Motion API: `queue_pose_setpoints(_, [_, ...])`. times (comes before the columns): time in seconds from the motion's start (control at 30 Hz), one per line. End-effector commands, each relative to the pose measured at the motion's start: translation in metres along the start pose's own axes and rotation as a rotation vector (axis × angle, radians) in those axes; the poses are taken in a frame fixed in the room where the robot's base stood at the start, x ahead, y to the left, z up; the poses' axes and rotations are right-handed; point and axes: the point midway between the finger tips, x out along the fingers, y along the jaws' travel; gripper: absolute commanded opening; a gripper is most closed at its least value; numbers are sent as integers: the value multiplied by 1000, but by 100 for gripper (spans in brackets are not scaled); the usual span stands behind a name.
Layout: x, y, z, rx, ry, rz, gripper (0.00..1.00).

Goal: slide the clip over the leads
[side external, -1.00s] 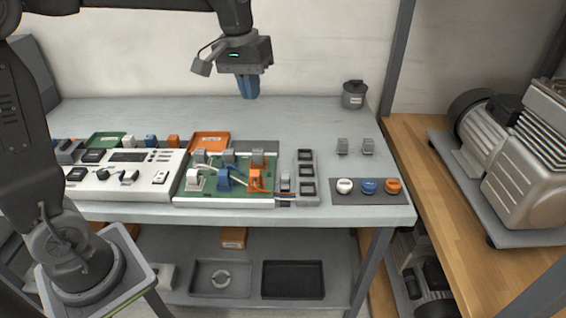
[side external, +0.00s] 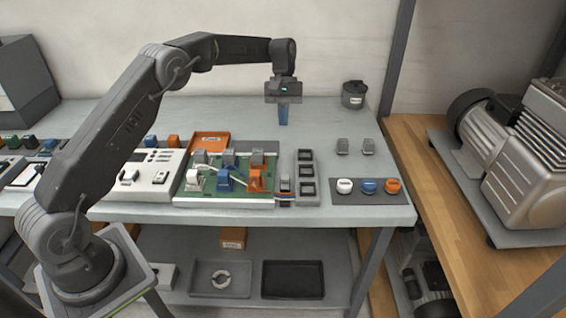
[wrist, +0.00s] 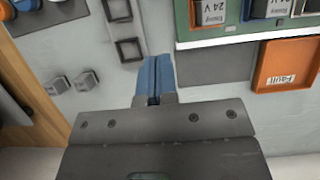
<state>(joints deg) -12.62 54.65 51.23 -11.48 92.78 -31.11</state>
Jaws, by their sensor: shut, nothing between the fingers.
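My gripper (side external: 283,122) hangs above the back of the bench with its two blue fingers pointing down, behind the green board (side external: 206,190). In the wrist view its fingers (wrist: 155,62) lie together, shut with nothing between them. A small grey piece (side external: 285,184), which looks like the clip, sits between the board's right edge and the dark slotted holder; its exact shape is too small to tell. Thin orange and white leads (side external: 274,194) run from the orange connector (side external: 259,178) toward it. I cannot tell whether the clip touches them. Neither clip nor leads show clearly in the wrist view.
The slotted holder (side external: 306,156) stands right of the board. White, blue and orange knobs (side external: 369,186) sit on a dark mat. Two grey blocks (side external: 367,146) and a dark pot (side external: 354,95) stand behind. An orange tray (wrist: 289,66) lies behind the board.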

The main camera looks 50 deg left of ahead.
Motion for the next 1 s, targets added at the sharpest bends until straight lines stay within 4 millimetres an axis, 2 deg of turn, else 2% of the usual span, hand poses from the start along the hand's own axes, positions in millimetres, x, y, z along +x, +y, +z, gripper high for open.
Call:
queue_pose_setpoints(0.3, [0, 0, 0, 0, 0, 0, 0])
queue_pose_setpoints(0.47, [11, 0, 0, 1, -2, -1, 0])
queue_pose_setpoints(0.57, [26, 0, 1, 1, -3, -2, 0])
queue_pose_setpoints(0.9, [96, 0, 1, 1, -3, -2, 0])
queue_pose_setpoints(1.0, [104, 1, 10, 3, 0, 0, 0])
